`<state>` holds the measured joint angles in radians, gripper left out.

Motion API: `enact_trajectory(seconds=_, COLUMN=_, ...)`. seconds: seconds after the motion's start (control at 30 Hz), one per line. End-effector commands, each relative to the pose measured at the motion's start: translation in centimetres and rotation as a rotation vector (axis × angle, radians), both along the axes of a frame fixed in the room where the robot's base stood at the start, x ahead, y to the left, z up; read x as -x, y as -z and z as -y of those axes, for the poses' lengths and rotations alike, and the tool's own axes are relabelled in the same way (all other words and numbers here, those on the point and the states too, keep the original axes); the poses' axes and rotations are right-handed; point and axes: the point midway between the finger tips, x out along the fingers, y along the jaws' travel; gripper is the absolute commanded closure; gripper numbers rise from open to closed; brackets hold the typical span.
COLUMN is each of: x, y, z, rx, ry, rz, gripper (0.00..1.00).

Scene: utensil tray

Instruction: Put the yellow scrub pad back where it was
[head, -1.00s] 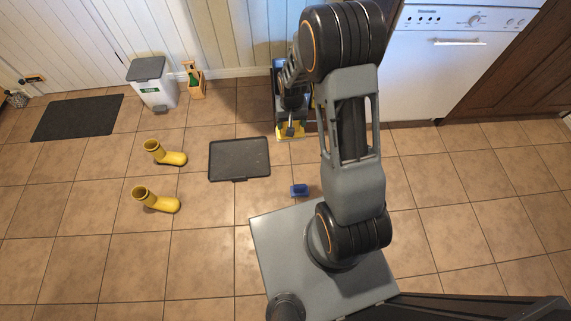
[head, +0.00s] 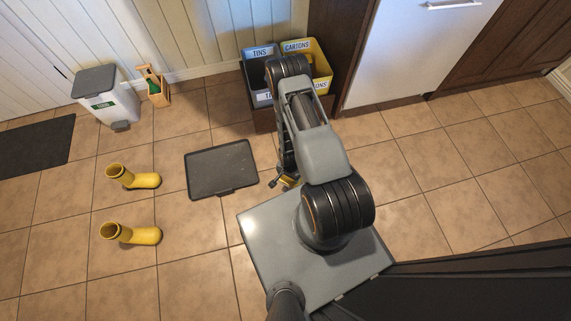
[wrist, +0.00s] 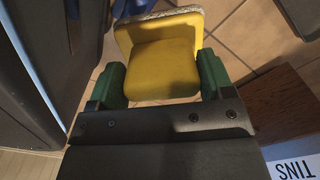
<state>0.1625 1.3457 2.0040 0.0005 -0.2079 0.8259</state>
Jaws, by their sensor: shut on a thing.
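The yellow scrub pad (wrist: 165,66) fills the space between the green fingertips of my gripper (wrist: 161,78) in the wrist view. It has a pale, rough edge along its far side. My gripper is shut on it, above the tiled floor. In the head view my gripper (head: 284,183) is low beside my base's front edge, with only a small bit of yellow showing. My arm hides most of the pad there.
A dark tray mat (head: 221,168) lies left of my gripper. Two yellow boots (head: 133,236) stand farther left. A blue TINS bin (head: 257,77) and a yellow CARTONS bin (head: 320,66) stand behind my arm. A white bin (head: 107,99) and wooden caddy (head: 155,88) are by the wall.

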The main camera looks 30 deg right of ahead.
Motion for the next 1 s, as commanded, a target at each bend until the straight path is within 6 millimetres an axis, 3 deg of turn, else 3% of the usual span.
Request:
enact_trajectory(seconds=0.2, x=-5.3, y=3.1, z=1.9, rx=0.001, ry=-0.003, rz=0.007, gripper=0.45)
enact_trajectory(seconds=0.43, x=-9.0, y=6.6, z=3.3, rx=0.001, ry=-0.005, rz=0.003, gripper=0.45)
enact_trajectory(seconds=0.63, x=-10.6, y=8.3, z=4.0, rx=0.000, ry=-0.003, rz=0.001, gripper=0.45)
enact_trajectory(seconds=0.87, x=-11.1, y=8.9, z=4.2, rx=0.000, ry=-0.002, rz=0.000, gripper=0.45)
enact_trajectory(seconds=1.0, x=-11.4, y=10.3, z=4.3, rx=0.000, ry=-0.002, rz=0.000, gripper=0.45)
